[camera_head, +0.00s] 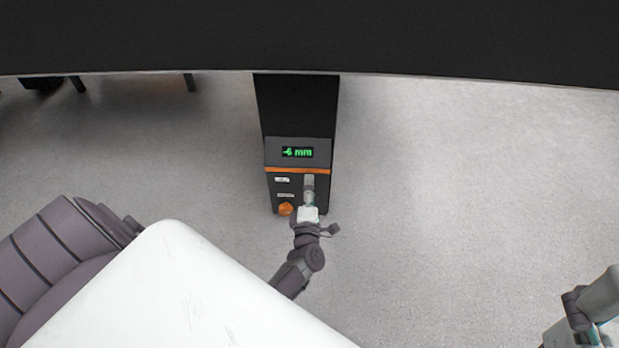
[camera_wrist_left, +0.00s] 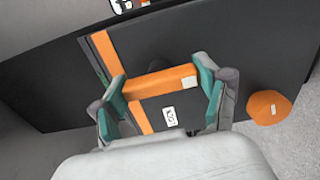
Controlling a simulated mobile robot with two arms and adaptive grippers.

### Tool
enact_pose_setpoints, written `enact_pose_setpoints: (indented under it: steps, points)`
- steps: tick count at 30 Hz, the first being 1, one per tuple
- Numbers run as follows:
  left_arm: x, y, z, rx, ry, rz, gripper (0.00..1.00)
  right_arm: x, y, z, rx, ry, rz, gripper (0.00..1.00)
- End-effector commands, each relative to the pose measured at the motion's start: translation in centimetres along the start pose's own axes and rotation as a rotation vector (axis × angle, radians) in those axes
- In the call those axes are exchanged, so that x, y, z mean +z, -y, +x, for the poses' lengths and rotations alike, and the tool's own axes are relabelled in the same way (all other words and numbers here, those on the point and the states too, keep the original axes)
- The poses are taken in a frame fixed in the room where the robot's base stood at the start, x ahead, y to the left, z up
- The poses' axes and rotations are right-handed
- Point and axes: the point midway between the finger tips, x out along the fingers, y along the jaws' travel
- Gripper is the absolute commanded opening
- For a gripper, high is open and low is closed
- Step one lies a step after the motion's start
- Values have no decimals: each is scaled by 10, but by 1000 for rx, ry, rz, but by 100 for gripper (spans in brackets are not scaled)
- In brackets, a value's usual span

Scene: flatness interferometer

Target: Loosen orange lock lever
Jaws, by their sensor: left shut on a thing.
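The orange lock lever (camera_wrist_left: 158,82) is a short orange bar on the dark front of the instrument column (camera_wrist_left: 262,62). In the left wrist view, the teal-padded fingers of my left gripper (camera_wrist_left: 161,92) are closed on its two ends. In the head view, my left gripper (camera_head: 309,190) reaches the lower front of the column (camera_head: 298,110) and hides the lever. Part of my right gripper (camera_head: 590,325) shows at the lower right corner, far from the column; its fingertips are not clear.
A display (camera_head: 298,152) on the column reads -6 mm in green. An orange knob (camera_head: 285,209) sits left of my left gripper in the head view; the left wrist view shows it at right (camera_wrist_left: 268,107). A dark tabletop (camera_head: 310,40) spans above. Grey floor on the right is clear.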

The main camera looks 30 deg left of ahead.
Motion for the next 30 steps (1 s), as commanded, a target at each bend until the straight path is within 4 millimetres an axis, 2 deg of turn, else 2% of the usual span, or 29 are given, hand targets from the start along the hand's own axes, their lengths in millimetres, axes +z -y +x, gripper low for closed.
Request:
enact_pose_setpoints:
  steps: [7,8,12,23,26,30]
  points:
    - [1,2,-1,-3,2,-1,40,1,0,-1,0,2,0,100]
    - [1,2,-1,-4,2,-1,79,1,0,-1,0,2,0,100]
    - [1,1,-1,-3,1,-1,100,1,0,-1,0,2,0,100]
    - [0,1,-3,-1,1,-2,100,0,-1,-1,1,0,-2,100]
    - [0,2,-14,-3,1,-1,100,0,0,0,1,0,-2,100]
    - [0,2,-39,-4,1,-1,100,0,0,0,1,0,-1,100]
